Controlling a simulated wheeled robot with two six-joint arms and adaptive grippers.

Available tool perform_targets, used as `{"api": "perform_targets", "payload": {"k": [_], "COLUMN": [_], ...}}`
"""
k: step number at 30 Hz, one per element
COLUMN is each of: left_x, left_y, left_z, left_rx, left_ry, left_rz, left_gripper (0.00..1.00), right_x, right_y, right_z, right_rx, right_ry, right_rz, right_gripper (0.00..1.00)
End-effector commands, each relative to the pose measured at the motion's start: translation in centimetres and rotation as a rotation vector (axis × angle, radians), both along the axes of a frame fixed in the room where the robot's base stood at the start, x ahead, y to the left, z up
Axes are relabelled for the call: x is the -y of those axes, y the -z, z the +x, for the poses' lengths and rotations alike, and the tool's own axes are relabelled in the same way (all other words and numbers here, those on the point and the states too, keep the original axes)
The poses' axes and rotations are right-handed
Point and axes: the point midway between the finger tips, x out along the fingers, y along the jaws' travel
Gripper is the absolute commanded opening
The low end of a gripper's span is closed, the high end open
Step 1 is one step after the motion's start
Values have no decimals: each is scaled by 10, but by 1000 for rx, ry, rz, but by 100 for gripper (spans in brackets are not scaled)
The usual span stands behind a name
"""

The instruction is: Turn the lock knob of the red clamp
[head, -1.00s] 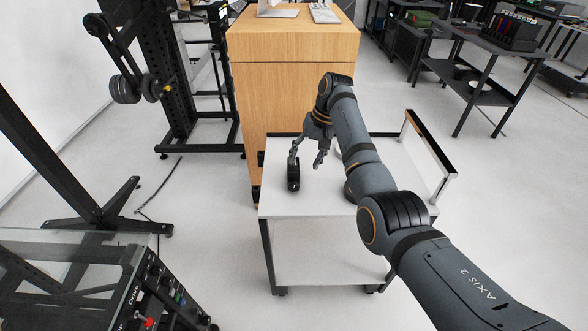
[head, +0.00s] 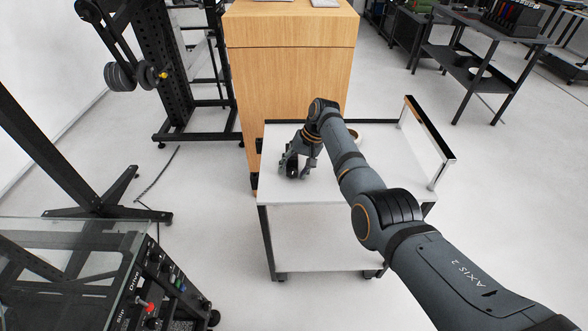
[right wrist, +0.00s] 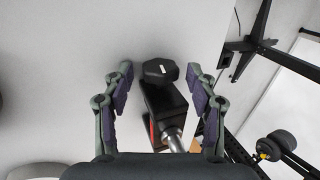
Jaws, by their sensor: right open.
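The clamp (head: 292,171) stands on the white top of the cart and looks mostly black. The right wrist view shows its dark body (right wrist: 164,101) with a strip of red at its left side, and a silver metal rod near the palm. A black six-sided knob (right wrist: 160,70) sits at its far end. My right gripper (head: 294,175) is open over the clamp, one finger on each side. In the right wrist view the fingertips (right wrist: 159,73) flank the knob, with a gap visible on both sides. The near end of the clamp is hidden by my palm. My left gripper is not in view.
The white cart top (head: 355,188) is otherwise mostly clear, with a round item (head: 352,135) partly behind my arm. A wooden cabinet (head: 285,85) stands behind the cart. A glass-topped control box (head: 75,270) is at lower left.

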Motion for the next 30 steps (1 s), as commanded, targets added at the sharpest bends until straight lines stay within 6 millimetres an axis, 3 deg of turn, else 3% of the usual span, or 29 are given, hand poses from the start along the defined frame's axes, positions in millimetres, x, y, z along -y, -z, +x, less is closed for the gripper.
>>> {"api": "perform_targets", "payload": {"k": [4,16,22,27,30], "left_x": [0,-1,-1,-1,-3], "left_y": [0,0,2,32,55], "left_z": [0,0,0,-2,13], "left_rx": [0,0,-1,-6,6], "left_ry": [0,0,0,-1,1], "left_rz": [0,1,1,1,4], "left_gripper": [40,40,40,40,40], "right_x": [0,0,-4,-5,-6], "right_y": [-1,-1,-2,7,10], "right_z": [0,0,0,1,2], "right_rx": [0,0,2,5,6], "right_ry": [0,0,-4,-3,-4], "right_rz": [0,0,-93,-240,-298], "right_gripper": [56,3,3,3,3]}}
